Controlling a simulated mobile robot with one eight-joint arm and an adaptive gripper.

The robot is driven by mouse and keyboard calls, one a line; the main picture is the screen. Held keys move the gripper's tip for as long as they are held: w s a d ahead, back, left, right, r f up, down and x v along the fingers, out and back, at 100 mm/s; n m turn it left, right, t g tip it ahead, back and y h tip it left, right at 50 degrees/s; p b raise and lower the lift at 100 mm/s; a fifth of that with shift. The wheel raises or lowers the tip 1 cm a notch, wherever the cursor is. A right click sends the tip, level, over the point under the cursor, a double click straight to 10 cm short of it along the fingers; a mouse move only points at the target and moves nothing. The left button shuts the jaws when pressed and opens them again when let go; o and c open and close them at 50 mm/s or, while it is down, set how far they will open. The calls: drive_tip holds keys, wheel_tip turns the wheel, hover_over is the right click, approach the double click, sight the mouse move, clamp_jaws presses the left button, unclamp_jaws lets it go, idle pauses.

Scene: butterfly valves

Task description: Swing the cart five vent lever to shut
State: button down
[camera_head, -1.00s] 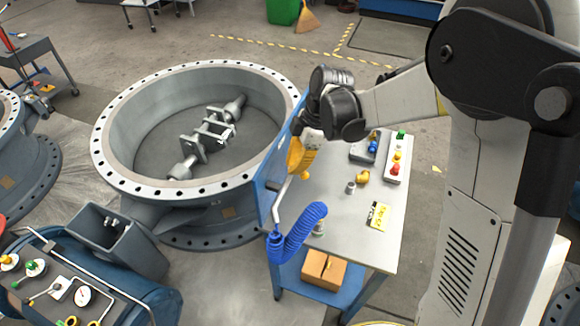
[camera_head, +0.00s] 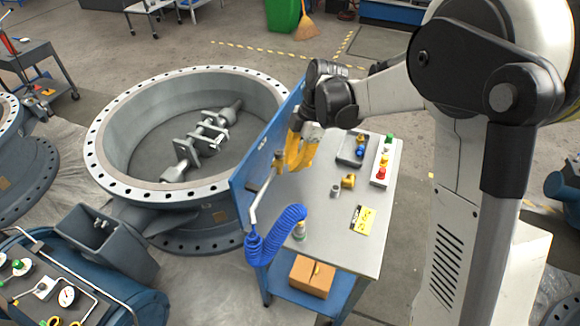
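The work cart (camera_head: 330,240) has a grey top and a blue upright panel (camera_head: 245,185) along its left side. A bent pale rod (camera_head: 262,203) runs up beside the panel, above a blue coiled hose (camera_head: 275,235). A tan upright fitting (camera_head: 279,160) stands near the rod's top. I cannot tell for sure which of these is the vent lever. My gripper (camera_head: 297,165), with yellow fingers pointing down, hangs over the cart just right of the tan fitting. The fingers overlap in this view, so their opening and any contact are unclear.
On the cart top are a yellow label (camera_head: 362,220), a button box (camera_head: 385,160), a dark tray (camera_head: 356,148) and small fittings. A cardboard box (camera_head: 312,275) sits on the lower shelf. A large flanged valve ring (camera_head: 105,175) stands close left of the cart.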

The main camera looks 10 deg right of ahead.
drive_tip(key=shift+w+d, duration=0.3)
drive_tip(key=shift+d, duration=0.1)
idle(0.5)
